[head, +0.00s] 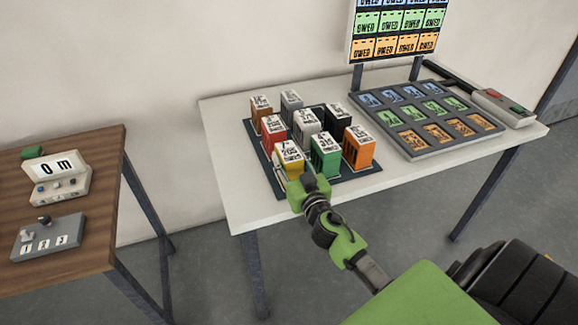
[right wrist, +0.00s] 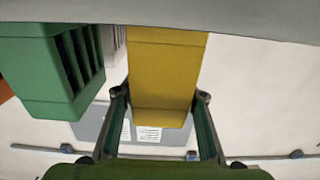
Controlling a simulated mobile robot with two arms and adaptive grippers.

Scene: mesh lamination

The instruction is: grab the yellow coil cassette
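The yellow coil cassette (head: 280,167) stands upright at the front left corner of a dark tray (head: 345,184) on the white table, partly hidden by my right gripper (head: 308,186). In the right wrist view the yellow cassette (right wrist: 166,70) lies between the two fingers of the right gripper (right wrist: 161,97). A finger is on each side of it, with gaps visible beside its near end, so the gripper looks open around it. My left gripper is in neither view.
A green cassette (head: 325,160) stands close beside the yellow one; it also shows in the right wrist view (right wrist: 40,85). A red cassette (head: 274,130) is behind. A grey panel (head: 425,147) with coloured slots lies to the right. A wooden table (head: 85,185) stands left.

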